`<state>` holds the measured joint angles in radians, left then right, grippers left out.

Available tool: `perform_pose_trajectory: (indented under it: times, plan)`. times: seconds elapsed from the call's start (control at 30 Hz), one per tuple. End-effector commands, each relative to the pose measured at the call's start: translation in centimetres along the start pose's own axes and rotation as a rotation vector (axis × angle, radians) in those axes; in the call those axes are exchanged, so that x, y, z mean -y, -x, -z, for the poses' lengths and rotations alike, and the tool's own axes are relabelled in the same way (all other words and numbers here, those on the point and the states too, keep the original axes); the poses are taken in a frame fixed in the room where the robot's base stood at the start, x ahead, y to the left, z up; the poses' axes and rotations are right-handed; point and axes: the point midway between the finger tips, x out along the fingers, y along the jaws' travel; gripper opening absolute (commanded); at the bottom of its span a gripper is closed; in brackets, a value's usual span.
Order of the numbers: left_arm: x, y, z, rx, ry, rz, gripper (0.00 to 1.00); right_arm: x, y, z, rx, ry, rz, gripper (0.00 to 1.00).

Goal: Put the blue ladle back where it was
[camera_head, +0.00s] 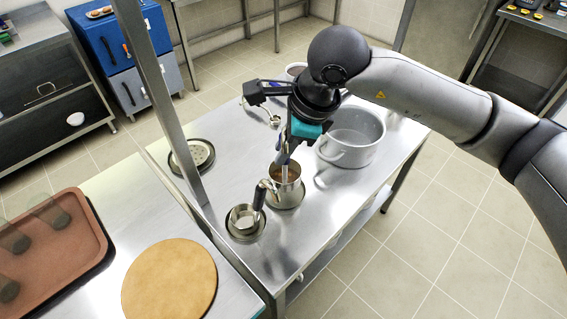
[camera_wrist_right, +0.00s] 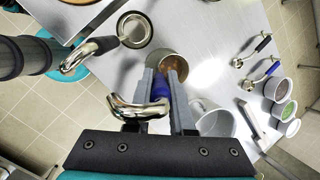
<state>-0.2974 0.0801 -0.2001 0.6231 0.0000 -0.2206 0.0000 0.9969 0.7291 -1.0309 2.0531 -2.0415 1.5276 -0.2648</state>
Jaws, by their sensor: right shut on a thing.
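My right gripper (camera_head: 285,152) is shut on the blue ladle. The blue handle (camera_wrist_right: 160,94) shows between its fingers in the right wrist view (camera_wrist_right: 164,72), with a chrome hook at the handle's end. The ladle's shaft (camera_head: 285,174) points down into a steel pot (camera_head: 291,193) with brown contents; the pot also shows in the right wrist view (camera_wrist_right: 180,62). The ladle's bowl is hidden, so I cannot tell whether it touches the bottom. A black-handled ladle (camera_head: 259,198) stands tilted in the neighbouring steel pot (camera_head: 236,234). My left gripper is out of view.
A large grey stockpot (camera_head: 365,152) stands right of the steel pots. A perforated disc (camera_head: 199,152) lies at the left. In the right wrist view, small bowls (camera_wrist_right: 281,111) and two utensils (camera_wrist_right: 265,43) lie at the right. A metal post (camera_head: 160,85) rises beside the counter (camera_head: 335,212).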

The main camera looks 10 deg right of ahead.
Motion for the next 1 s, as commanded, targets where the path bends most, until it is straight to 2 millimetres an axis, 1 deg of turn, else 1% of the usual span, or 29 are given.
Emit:
perform_pose_trajectory:
  times: [0.17, 0.33, 0.43, 0.67, 0.8, 0.83, 1.0]
  plan:
    - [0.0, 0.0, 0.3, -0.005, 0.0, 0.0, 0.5, -0.2, -1.0, 0.3, 0.001, -0.001, 0.002, 0.0]
    - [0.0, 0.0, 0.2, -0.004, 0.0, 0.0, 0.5, -0.8, -3.4, 1.1, -0.001, -0.002, -0.001, 0.0]
    - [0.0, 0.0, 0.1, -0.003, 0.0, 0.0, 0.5, -1.0, -4.4, 1.4, 0.0, 0.0, 0.001, 0.0]
    - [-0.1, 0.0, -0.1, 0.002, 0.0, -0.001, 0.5, -1.0, -4.4, 1.4, 0.001, 0.001, 0.003, 0.0]
    - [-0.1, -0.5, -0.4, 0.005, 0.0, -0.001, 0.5, -1.1, -4.8, 1.4, 0.001, 0.001, 0.003, 0.0]
    - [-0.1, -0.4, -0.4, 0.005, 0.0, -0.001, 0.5, -1.1, -4.8, 1.5, 0.0, 0.0, 0.001, 0.23]
    - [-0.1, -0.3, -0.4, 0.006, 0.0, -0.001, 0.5, -1.1, -4.7, 1.4, 0.0, 0.0, 0.001, 0.42]
